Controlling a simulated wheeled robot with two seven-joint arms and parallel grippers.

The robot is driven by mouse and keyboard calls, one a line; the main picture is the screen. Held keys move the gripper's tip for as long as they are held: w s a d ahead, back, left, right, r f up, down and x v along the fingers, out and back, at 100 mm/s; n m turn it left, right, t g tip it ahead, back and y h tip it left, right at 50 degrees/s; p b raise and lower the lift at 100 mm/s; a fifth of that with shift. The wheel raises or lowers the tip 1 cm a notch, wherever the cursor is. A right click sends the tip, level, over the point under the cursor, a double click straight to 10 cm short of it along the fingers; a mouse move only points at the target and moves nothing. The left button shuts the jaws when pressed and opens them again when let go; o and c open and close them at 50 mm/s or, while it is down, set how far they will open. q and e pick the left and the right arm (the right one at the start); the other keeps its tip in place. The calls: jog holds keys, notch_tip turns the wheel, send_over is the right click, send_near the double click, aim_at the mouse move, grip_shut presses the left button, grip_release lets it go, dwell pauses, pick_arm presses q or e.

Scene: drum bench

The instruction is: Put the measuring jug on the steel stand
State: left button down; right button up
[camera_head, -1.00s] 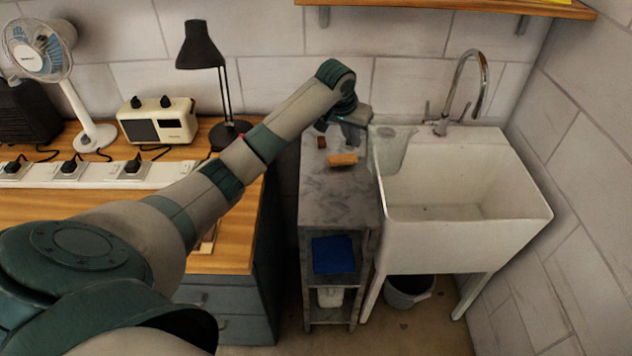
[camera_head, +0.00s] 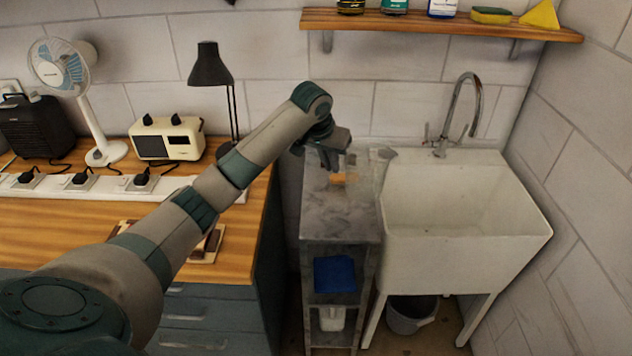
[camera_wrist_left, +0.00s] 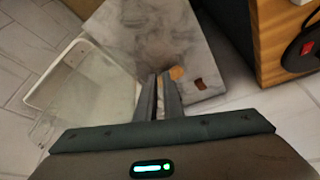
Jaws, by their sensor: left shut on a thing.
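The measuring jug (camera_head: 368,172) is clear and hard to make out. My left gripper (camera_head: 337,172) is shut on it, at the jug's left side. The jug is over the back right part of the steel stand's top, beside the sink. I cannot tell whether its base touches the top. The steel stand (camera_head: 337,222) is grey and mottled, with open shelves. In the left wrist view my left gripper (camera_wrist_left: 158,88) is over the stand top (camera_wrist_left: 150,35), and the clear jug (camera_wrist_left: 108,92) shows left of the fingers. My right gripper is not in view.
The white sink (camera_head: 460,245) adjoins the stand on the right. A blue cloth (camera_head: 335,274) is below. The stand's front top is clear.

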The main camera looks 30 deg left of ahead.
pick_arm(q)
jog(key=a+f+p, duration=0.5)
jog(key=a+f, duration=0.5)
jog(key=shift+w+a+f, duration=0.15)
jog(key=shift+a+f, duration=0.05)
jog(key=shift+a, duration=0.2)
jog(key=shift+f, duration=0.15)
dwell(0.4)
jog(key=c, duration=1.9)
grip_release()
jog(key=b+v, duration=0.2)
jog(key=v, duration=1)
